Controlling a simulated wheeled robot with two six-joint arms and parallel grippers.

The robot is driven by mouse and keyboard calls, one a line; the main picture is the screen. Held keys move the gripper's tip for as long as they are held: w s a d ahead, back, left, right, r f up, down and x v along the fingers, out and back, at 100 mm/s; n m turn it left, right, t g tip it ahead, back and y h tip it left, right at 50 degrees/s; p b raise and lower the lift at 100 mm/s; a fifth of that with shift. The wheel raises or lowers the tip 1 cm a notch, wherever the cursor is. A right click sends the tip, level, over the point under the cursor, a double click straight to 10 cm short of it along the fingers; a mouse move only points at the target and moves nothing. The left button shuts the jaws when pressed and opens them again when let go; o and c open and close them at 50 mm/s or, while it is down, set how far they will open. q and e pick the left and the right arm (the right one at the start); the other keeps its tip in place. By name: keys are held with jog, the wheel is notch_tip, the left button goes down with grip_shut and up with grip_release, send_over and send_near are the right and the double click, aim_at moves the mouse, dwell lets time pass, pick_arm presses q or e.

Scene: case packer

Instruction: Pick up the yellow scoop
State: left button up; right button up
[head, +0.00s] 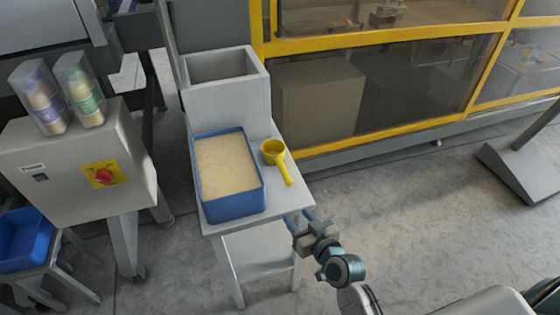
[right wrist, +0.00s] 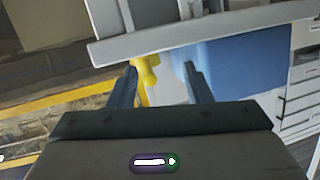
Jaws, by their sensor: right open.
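The yellow scoop (head: 281,161) lies on the white table (head: 289,199), right of the blue bin (head: 236,206). In the head view its round cup is toward the back and its handle points toward the front right. My right gripper (head: 300,217) is open and empty, just off the table's front right corner, apart from the scoop. In the right wrist view the scoop (right wrist: 148,76) shows beyond my open fingers (right wrist: 159,66), nearer the left finger, which partly covers it. The blue bin (right wrist: 235,62) shows behind the right finger. My left gripper is not in view.
The bin holds a pale, grainy fill (head: 226,165). A white open-topped box (head: 226,97) stands behind it. A yellow-framed machine guard (head: 385,133) runs behind and right of the table. A grey cabinet (head: 75,170) stands at left. Floor at right of the table is clear.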

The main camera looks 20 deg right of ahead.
aim_at(282, 167)
jog(key=w, duration=0.1)
jog(key=w+m+t, duration=0.1)
jog(key=shift+w+r+t+h, duration=0.3)
jog(key=shift+r+h, duration=0.1)
jog(key=shift+w+d+r+m+t+h, duration=0.4)
jog(key=shift+w+d+m+t+h, duration=0.15)
jog(key=shift+w+m+t+h, duration=0.2)
jog(key=shift+w+d+r+m+h, duration=0.15)
jog(key=shift+w+m+h, duration=0.15)
jog(key=shift+w, duration=0.3)
jog(key=w+p, duration=0.1)
jog(key=w, duration=0.4)
jog(key=shift+p, duration=0.3)
jog(key=shift+w+r, duration=0.1)
jog(key=shift+w, duration=0.15)
jog(key=w, duration=0.2)
jog(key=w+a+p, duration=0.1)
jog(key=w, duration=0.1)
jog(key=shift+w+r, duration=0.1)
jog(key=shift+w, duration=0.25)
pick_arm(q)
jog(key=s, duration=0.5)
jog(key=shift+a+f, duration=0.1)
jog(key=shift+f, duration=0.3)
pick_arm(e)
grip_shut()
